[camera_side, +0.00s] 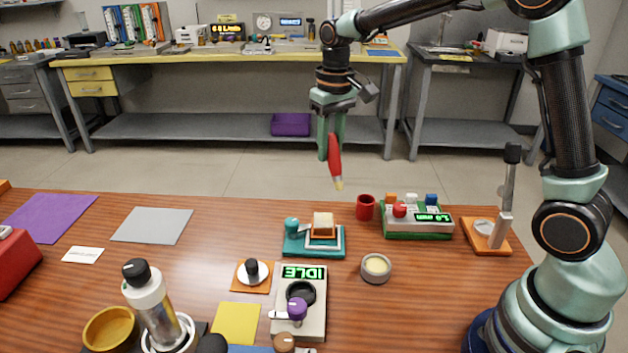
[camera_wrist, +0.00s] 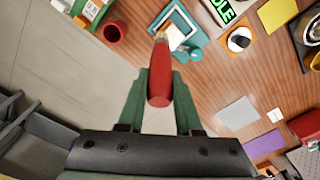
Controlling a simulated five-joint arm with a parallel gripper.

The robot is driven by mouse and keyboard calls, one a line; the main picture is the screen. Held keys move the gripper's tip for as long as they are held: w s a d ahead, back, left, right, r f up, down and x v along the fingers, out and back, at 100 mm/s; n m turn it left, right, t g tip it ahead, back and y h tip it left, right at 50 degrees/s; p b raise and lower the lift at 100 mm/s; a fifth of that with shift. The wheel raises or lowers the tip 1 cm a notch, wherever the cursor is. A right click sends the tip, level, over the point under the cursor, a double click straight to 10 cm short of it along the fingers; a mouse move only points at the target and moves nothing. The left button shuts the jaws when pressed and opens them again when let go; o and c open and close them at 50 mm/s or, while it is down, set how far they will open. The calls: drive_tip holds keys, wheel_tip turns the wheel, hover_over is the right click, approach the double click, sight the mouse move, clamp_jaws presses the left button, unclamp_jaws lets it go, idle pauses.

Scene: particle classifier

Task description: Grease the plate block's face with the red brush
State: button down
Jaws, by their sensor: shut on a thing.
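My gripper (camera_side: 331,152) is shut on the red brush (camera_side: 335,160) and holds it in the air above the far side of the table. The brush points down, slightly tilted, with its pale yellowish tip lowest and clear of everything. In the wrist view the red handle (camera_wrist: 158,88) lies between the fingers. A block with a pale top and orange side (camera_side: 323,222), which seems to be the plate block, sits on a teal fixture (camera_side: 300,250) with a teal knob. In the wrist view the brush partly overlaps the fixture (camera_wrist: 188,18). A round tin with pale yellow contents (camera_side: 376,267) stands at the fixture's right.
A red cup (camera_side: 365,207) and a green-based device with a display (camera_side: 416,222) stand right of the fixture. A lever stand (camera_side: 486,235) is further right. A device reading IDLE (camera_side: 300,300) is in front. Open table lies left, around a grey mat (camera_side: 152,225).

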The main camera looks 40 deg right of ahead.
drive_tip(key=shift+f, duration=3.5)
drive_tip(key=shift+w+a, duration=2.1)
drive_tip(key=shift+a, duration=0.1)
drive_tip(key=shift+s+d+f, duration=0.3)
drive_tip(key=shift+s+d, duration=0.45)
drive_tip(key=shift+s+d+f, duration=0.3)
drive_tip(key=shift+s+d, duration=0.4)
drive_tip(key=shift+s+d+f, duration=0.3)
drive_tip(key=shift+s+d, duration=0.45)
drive_tip(key=shift+w+a+f, duration=0.3)
drive_tip(key=shift+a+f, duration=0.05)
drive_tip(key=shift+a, duration=0.3)
drive_tip(key=w+a+r, duration=0.3)
drive_tip(key=shift+s+d+f, duration=0.4)
drive_tip(key=shift+s+d, duration=0.25)
drive_tip(key=shift+s+d+f, duration=0.35)
drive_tip(key=shift+s+d, duration=0.3)
drive_tip(key=shift+s+d+f, duration=0.4)
drive_tip(key=shift+s+d, duration=0.25)
drive_tip(key=shift+r, duration=4.35)
